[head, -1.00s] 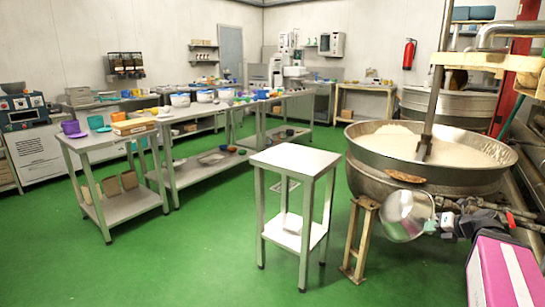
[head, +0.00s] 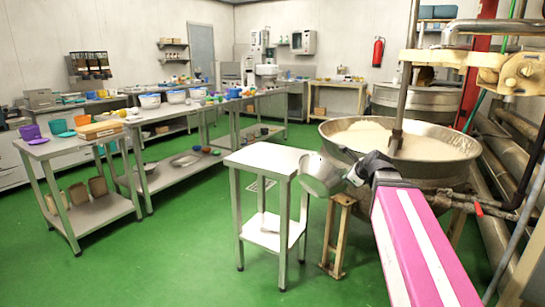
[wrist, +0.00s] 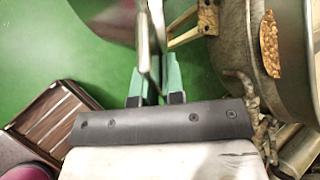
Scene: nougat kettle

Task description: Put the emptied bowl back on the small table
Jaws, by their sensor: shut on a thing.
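The metal bowl (head: 318,177) hangs tilted in the air in the head view, in front of the right edge of the small table (head: 262,157). My gripper (head: 352,174) is shut on the bowl's rim from the right. In the wrist view, the green fingers of my gripper (wrist: 155,88) close around the thin pale rim of the bowl (wrist: 146,45). The small table has a bare pale top and a lower shelf. The bowl overlaps the tabletop's right corner in the picture; I cannot tell whether they touch. The bowl's inside is mostly hidden.
The large kettle (head: 450,150) with pale contents and a stirring shaft stands right of the small table, behind my arm. A rusty stand (head: 338,235) is close beside the table. Long worktables (head: 85,145) with containers stand at left. Green floor (head: 180,250) is free in front.

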